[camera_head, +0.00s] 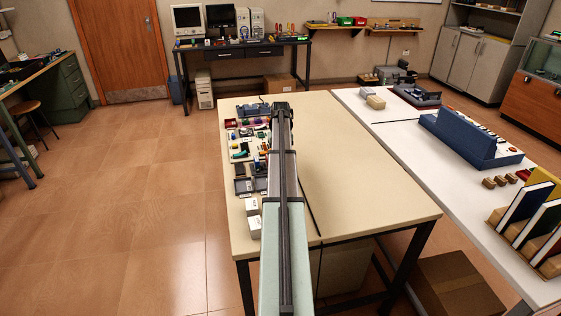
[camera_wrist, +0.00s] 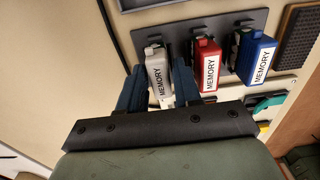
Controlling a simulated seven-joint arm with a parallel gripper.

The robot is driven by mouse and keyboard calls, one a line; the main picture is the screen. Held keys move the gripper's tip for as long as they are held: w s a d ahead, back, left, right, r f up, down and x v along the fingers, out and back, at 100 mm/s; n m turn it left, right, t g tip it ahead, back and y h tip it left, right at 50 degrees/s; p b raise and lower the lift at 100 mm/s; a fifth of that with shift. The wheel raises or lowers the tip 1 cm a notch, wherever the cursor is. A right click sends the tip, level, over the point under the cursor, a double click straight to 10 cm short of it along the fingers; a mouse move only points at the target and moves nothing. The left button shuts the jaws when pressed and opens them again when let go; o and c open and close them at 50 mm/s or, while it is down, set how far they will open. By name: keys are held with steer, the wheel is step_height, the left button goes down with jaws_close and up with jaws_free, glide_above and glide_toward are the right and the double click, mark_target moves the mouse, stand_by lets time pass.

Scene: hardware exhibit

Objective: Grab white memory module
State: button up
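The white memory module (camera_wrist: 158,72), labelled MEMORY, stands at a dark grey rack (camera_wrist: 207,22) in the wrist view, leftmost of three modules. My gripper (camera_wrist: 158,68) has its two blue fingers on either side of the white module. The fingers are apart, with what look like narrow gaps beside the module; contact is not clear. In the head view my arm hides the gripper, and I cannot make out the white module there.
A red module (camera_wrist: 207,66) and a blue module (camera_wrist: 254,60) stand close to the right.

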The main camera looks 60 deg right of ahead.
steer(key=c, duration=0.6)
steer(key=shift+o, duration=0.2)
steer(key=shift+r, duration=3.25)
steer(key=o, duration=0.4)
steer(key=c, duration=0.4)
